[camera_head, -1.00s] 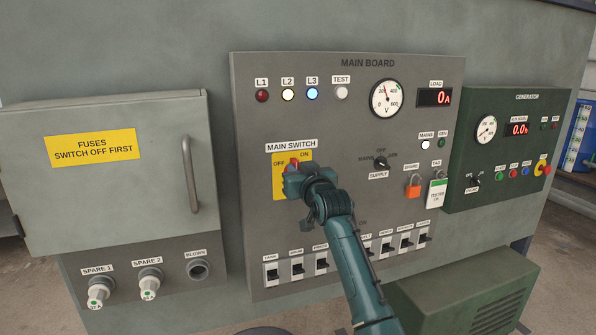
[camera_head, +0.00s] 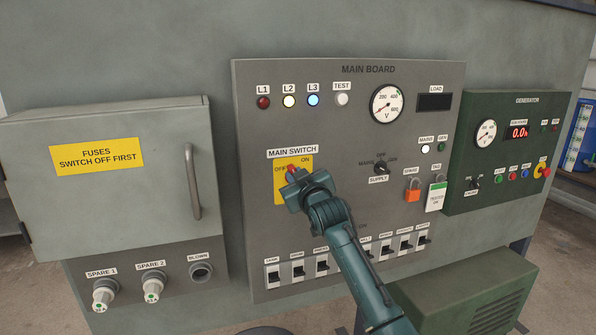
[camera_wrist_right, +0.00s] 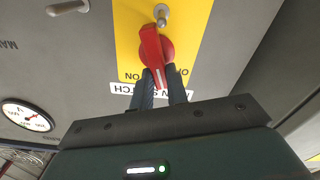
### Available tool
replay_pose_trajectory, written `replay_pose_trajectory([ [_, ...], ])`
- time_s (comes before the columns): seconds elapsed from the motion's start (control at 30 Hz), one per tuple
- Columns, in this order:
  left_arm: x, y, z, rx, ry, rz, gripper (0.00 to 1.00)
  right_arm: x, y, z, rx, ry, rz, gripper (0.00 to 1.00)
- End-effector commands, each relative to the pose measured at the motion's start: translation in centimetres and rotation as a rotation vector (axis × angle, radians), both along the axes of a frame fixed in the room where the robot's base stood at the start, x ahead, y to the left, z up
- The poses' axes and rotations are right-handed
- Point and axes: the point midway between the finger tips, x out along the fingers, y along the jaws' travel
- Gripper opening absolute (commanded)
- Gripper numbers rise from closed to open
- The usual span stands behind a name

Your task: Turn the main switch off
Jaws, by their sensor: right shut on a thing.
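The main switch is a red rotary handle (camera_head: 291,170) on a yellow plate (camera_head: 280,190) marked OFF at left and ON at right. In the head view the handle leans up and left, toward OFF. My right gripper (camera_head: 293,177) is at the handle and covers much of it. In the right wrist view the red handle (camera_wrist_right: 153,46) shows with its white-marked end between the fingers of my right gripper (camera_wrist_right: 162,86), which is shut on it. That view is upside down, and the OFF word is partly hidden. My left gripper is in neither view.
The load display (camera_head: 434,102) is dark, and the voltmeter (camera_head: 387,104) needle points low left. Lamps L2 (camera_head: 289,101) and L3 (camera_head: 312,101) are lit. A fuse box with a handle (camera_head: 193,182) stands at left. Small breakers (camera_head: 298,270) line the board below my arm.

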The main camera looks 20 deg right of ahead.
Motion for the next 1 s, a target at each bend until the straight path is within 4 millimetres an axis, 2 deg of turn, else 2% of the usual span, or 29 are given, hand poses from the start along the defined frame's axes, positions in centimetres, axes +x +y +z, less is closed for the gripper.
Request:
replay_pose_trajectory([
  [0.3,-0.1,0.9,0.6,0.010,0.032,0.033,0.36,0.0,0.4,-0.1,-0.307,-0.009,-0.001,0.00],
  [1.0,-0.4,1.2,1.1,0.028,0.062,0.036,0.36,0.0,1.1,-1.2,-0.953,-0.032,0.000,0.00],
])
